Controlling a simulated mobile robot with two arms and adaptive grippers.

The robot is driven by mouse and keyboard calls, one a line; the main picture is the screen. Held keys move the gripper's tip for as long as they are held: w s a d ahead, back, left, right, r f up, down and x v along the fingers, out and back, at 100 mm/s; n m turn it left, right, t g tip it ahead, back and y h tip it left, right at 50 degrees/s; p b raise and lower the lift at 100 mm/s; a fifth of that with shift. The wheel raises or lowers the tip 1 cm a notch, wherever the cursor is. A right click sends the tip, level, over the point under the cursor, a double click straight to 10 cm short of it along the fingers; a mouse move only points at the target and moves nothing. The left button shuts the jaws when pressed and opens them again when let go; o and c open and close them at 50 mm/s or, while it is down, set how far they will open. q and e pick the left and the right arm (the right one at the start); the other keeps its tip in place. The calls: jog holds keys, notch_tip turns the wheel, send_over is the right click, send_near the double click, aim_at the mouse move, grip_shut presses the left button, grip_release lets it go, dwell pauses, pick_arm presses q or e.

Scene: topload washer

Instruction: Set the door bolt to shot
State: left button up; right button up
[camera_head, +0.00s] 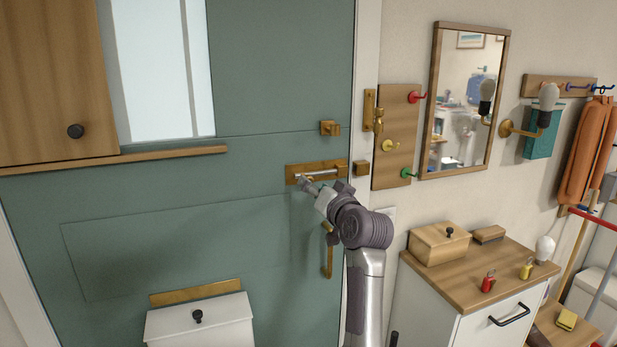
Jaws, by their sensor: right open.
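The door bolt is a silver rod on a brass plate (291,173), mounted on the green door (180,205) near its right edge. A small brass keeper (362,168) sits on the door frame to the right. A gap shows between the bolt plate and the keeper, and the rod is not seen to bridge it. My right gripper (312,186) is open at the lower left part of the bolt, by the rod's left end. It partly covers the plate, and contact cannot be told. My left gripper is not in view.
A brass door handle (328,262) hangs below the bolt, partly behind my right arm. A wooden board with coloured hooks (398,137) and a mirror (465,100) are on the right wall. A cabinet (480,275) with small items stands below. A white lidded box (200,322) is at lower left.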

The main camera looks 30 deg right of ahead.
jog(key=shift+w+d+p, duration=0.2)
jog(key=shift+w, duration=0.9)
jog(key=shift+w+d+p, duration=0.15)
jog(key=shift+w+d, duration=0.05)
jog(key=shift+w, duration=0.85)
grip_shut()
